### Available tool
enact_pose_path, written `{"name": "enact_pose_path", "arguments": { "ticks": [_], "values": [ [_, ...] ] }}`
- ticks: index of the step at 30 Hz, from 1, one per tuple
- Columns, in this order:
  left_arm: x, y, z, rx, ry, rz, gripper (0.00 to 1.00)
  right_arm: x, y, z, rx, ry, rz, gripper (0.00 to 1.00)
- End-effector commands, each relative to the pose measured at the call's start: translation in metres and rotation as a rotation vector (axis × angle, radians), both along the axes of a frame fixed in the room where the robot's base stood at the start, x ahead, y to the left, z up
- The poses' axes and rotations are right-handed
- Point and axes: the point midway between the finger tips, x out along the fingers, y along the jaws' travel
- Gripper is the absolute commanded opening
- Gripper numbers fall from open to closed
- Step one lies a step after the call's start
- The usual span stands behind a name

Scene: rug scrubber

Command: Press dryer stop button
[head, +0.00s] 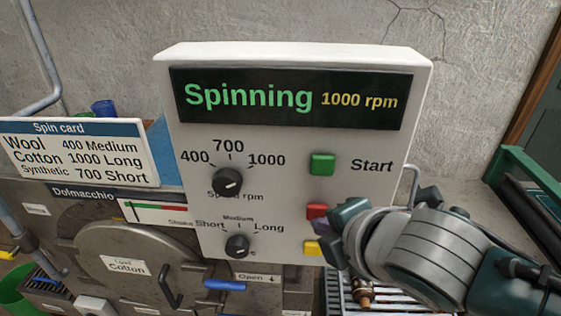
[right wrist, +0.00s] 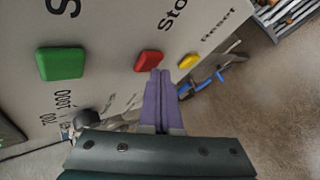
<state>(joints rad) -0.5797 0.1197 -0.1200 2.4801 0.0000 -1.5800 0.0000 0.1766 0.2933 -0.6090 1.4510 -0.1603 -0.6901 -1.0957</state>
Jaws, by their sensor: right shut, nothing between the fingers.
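The white dryer control panel (head: 290,130) shows "Spinning 1000 rpm" on its display (head: 291,98). The red stop button (head: 317,211) sits below the green Start button (head: 322,164), partly beside my right gripper. In the right wrist view, the red button (right wrist: 148,60) lies by the label "Stop", between the green button (right wrist: 61,63) and the yellow button (right wrist: 189,61). My right gripper (head: 322,226) is shut and empty. Its purple fingertips (right wrist: 160,73) are at the lower edge of the red button in the wrist view; I cannot tell whether they touch it. My left gripper is out of view.
The speed knob (head: 227,181) and time knob (head: 237,246) are left of the buttons. The yellow button (head: 312,247) is just below my right gripper. A spin card (head: 78,152) stands at left, above the round door marked "Cotton" (head: 130,266).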

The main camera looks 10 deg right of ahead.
Motion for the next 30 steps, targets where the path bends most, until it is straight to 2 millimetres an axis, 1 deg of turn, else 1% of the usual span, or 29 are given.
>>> {"name": "enact_pose_path", "arguments": {
  "ticks": [20, 30],
  "values": [
    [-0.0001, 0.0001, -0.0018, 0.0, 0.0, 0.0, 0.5, 0.0078, -0.0024, -0.0004, -0.001, 0.0, 0.001, 0.0],
    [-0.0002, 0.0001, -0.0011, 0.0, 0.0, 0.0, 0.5, 0.0072, -0.0025, -0.0001, -0.002, 0.001, 0.0, 0.0]
  ]
}}
